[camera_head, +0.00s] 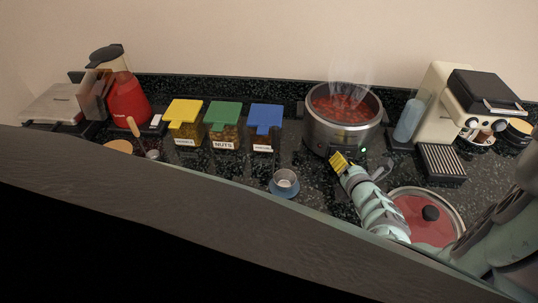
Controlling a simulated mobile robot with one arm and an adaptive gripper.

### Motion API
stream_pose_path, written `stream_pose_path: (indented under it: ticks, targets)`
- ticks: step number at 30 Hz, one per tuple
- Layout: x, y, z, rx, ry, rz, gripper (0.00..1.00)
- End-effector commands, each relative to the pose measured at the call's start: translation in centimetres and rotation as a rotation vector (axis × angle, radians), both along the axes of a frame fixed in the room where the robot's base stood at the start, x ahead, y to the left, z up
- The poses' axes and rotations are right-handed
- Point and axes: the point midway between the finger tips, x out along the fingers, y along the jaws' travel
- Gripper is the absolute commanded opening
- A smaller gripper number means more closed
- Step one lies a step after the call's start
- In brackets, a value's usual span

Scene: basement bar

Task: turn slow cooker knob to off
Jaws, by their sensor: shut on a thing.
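The slow cooker (322,132) is a round metal pot with its top open, full of steaming red food. It stands on the dark speckled counter, right of centre. A small green light (364,150) glows low on its front. My gripper (338,161), with yellow fingers, reaches the lower front of the cooker, left of the light. It is shut on the knob there. The knob is hidden by the fingers, so its setting cannot be read.
A small cup (285,180) sits on a blue saucer to the left. Yellow, green and blue-lidded containers (225,125) stand farther left. A coffee machine (445,105) stands right.

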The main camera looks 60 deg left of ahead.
Motion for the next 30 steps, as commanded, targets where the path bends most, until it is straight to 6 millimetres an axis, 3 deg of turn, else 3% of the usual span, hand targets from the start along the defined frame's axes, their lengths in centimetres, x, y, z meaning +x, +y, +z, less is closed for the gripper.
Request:
stream_pose_path:
  ticks: [30]
  targets:
    - [-0.29,0.29,-0.46,-0.598,-0.703,-0.005,0.00]
